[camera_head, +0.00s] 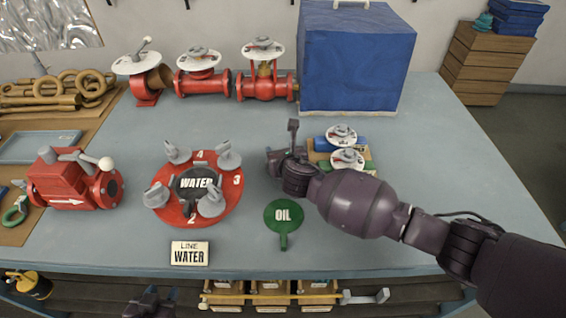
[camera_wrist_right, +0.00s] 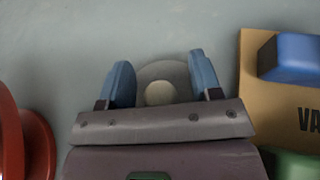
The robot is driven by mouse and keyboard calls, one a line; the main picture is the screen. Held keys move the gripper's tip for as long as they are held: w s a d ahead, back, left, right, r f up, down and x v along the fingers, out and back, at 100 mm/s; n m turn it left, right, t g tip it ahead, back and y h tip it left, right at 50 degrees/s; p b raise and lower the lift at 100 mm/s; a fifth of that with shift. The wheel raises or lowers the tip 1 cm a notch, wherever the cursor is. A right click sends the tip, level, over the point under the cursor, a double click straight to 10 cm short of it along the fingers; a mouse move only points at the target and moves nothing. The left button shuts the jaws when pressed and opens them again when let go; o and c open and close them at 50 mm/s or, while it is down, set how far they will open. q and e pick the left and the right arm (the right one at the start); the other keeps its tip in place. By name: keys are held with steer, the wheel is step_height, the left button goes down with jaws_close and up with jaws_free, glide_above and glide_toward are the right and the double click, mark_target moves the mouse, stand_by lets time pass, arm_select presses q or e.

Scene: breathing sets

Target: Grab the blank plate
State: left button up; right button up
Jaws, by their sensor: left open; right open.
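A grey round plate (camera_wrist_right: 162,71) with a pale knob shows in the right wrist view, lying on the table between the two blue fingers; it looks like the blank plate. In the head view it is hidden by my right gripper (camera_head: 279,158), which hangs over the middle of the table. In the right wrist view this gripper (camera_wrist_right: 161,75) is open, with one finger on each side of the plate. I cannot tell whether the fingers touch it. My left gripper (camera_head: 150,303) is low at the bottom edge of the head view, in front of the table, open.
A red disc marked WATER (camera_head: 229,207) with several grey handles stands left of my right gripper. A green OIL tag (camera_head: 283,217) lies in front. A board with blue and green valves (camera_head: 370,166) is close on the right. A blue covered box (camera_head: 355,60) stands behind.

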jaws_close()
stand_by(0.3)
steer(key=shift+r, duration=0.15)
